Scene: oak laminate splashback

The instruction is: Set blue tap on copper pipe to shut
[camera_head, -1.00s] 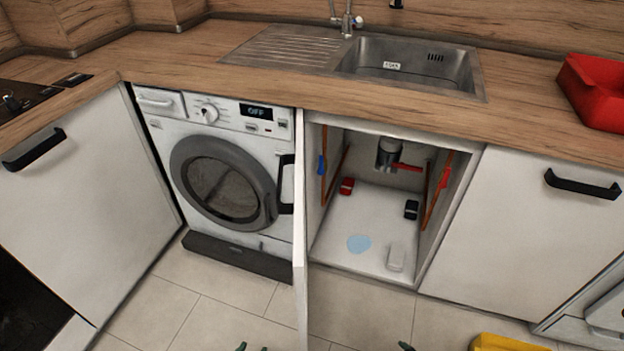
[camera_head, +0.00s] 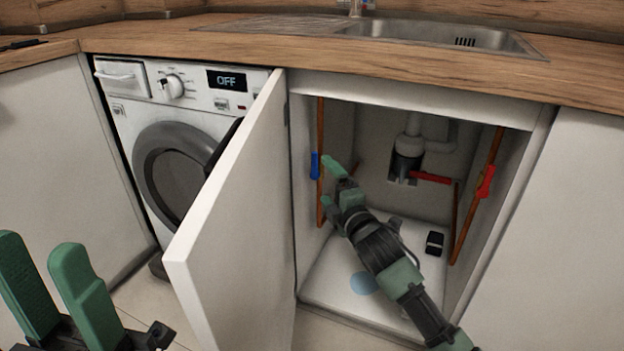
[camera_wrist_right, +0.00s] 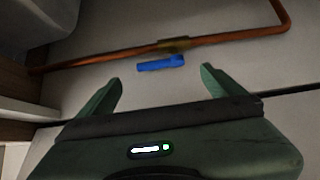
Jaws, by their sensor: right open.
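The blue tap (camera_head: 314,165) is a small lever on the copper pipe (camera_head: 320,125) at the left wall of the open sink cabinet. The lever lies roughly along the pipe. My right gripper (camera_head: 334,180) reaches into the cabinet, open, with its fingertips just right of the blue tap. In the right wrist view the blue tap (camera_wrist_right: 160,63) lies just beyond the gap between the open fingertips (camera_wrist_right: 161,74), apart from them, beside the copper pipe (camera_wrist_right: 225,39). A brass-coloured fitting is on the pipe there. My left gripper (camera_head: 40,247) is open and empty at the lower left.
The cabinet door (camera_head: 235,215) stands open between my arms. Another copper pipe with a red tap (camera_head: 486,182) is at the right wall. A drain trap (camera_head: 407,160) hangs at the back, with a red bar beside it. A black item (camera_head: 434,243) and blue patch (camera_head: 364,284) are on the floor.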

